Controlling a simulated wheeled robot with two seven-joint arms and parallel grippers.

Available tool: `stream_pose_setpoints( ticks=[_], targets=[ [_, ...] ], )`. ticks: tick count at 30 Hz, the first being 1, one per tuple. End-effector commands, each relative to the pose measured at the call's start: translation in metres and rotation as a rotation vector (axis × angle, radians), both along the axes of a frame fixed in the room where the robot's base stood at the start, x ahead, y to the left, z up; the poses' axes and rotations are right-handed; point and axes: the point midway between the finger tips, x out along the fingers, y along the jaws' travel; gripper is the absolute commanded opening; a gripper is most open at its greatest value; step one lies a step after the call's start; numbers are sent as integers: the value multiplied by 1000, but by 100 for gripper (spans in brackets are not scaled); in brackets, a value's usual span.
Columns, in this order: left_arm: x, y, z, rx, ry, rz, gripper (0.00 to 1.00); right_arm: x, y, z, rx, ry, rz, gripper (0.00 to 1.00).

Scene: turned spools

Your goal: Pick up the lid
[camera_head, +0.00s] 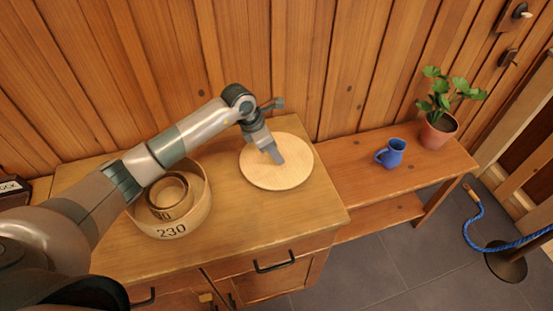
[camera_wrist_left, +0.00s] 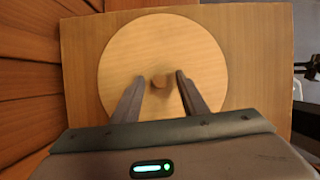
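The lid (camera_head: 290,178) is a round, pale wooden disc lying flat on the wooden cabinet top. In the left wrist view the lid (camera_wrist_left: 120,65) has a small knob (camera_wrist_left: 160,81) at its middle. My left gripper (camera_head: 274,157) is over the lid, pointing down. In the left wrist view my left gripper (camera_wrist_left: 158,85) is open, with its two fingers apart on either side of the knob. The knob shows between the fingertips, and I cannot tell whether they touch it.
A round wooden box marked 230 (camera_head: 190,222) with a smaller round box (camera_head: 167,190) inside stands left of the lid, below my left arm. A lower bench on the right holds a blue jug (camera_head: 391,154) and a potted plant (camera_head: 438,130). A plank wall stands behind.

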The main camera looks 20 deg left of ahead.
Motion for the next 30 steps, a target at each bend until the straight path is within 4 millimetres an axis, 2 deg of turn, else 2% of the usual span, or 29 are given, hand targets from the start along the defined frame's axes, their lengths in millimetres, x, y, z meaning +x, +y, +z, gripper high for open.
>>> stream_pose_setpoints(
  ticks=[3,8,9,23,30],
  targets=[
    [0,0,0,0,0,0,40,0,0,0,0,0,0,21],
    [0,0,0,0,0,0,1,0,0,0,0,0,0,21],
    [0,0,0,0,0,0,0,0,-1,0,0,0,0,21],
    [1,0,5,-1,-4,0,0,0,-2,-3,-2,1,1,21],
    [2,0,30,1,-7,-2,0,0,-2,-19,-2,1,1,21]
  ],
)
